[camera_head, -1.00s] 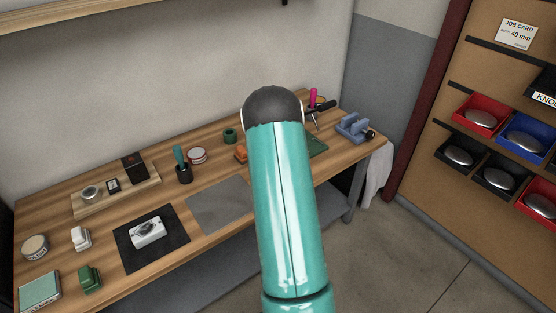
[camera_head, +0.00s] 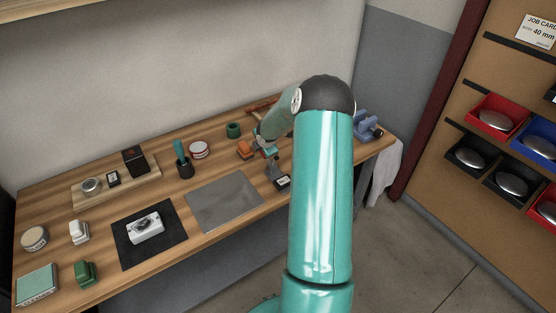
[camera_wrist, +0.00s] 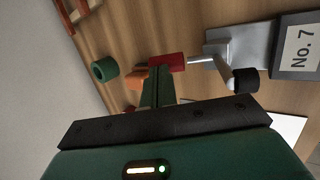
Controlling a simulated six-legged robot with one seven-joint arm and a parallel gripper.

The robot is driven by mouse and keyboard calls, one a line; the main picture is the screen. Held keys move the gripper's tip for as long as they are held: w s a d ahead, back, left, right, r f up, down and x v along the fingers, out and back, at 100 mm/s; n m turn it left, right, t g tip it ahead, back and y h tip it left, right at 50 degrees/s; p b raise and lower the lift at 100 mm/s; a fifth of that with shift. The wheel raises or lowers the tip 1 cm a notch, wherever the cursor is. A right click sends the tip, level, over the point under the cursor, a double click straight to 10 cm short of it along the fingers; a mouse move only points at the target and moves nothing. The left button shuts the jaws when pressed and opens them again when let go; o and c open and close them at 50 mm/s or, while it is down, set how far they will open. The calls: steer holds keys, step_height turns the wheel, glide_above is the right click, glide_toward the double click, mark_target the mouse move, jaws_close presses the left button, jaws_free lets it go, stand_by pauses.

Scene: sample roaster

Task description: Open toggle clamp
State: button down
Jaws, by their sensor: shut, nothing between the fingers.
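The toggle clamp (camera_wrist: 232,45) shows in the wrist view as a grey metal piece with a rod, a black tip (camera_wrist: 245,80) and a red grip (camera_wrist: 167,62). It sits beside a dark block labelled "No. 7" (camera_wrist: 297,50). In the head view the clamp (camera_head: 275,171) is small and partly covered by my arm. My gripper (camera_wrist: 157,74) is shut and empty, its green fingertips close to the red grip. I cannot tell whether they touch it. In the head view my gripper (camera_head: 268,152) is over the bench, just behind the clamp.
An orange block (camera_wrist: 138,80) and a green ring (camera_wrist: 104,70) lie close to my fingers. On the wooden bench (camera_head: 205,160) a grey mat (camera_head: 222,203) is bare. A blue vise (camera_head: 367,127) stands at the right end, partly behind my arm.

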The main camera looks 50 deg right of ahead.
steer(key=shift+w+f, duration=0.25)
stand_by(0.7)
steer(key=shift+a, duration=0.1)
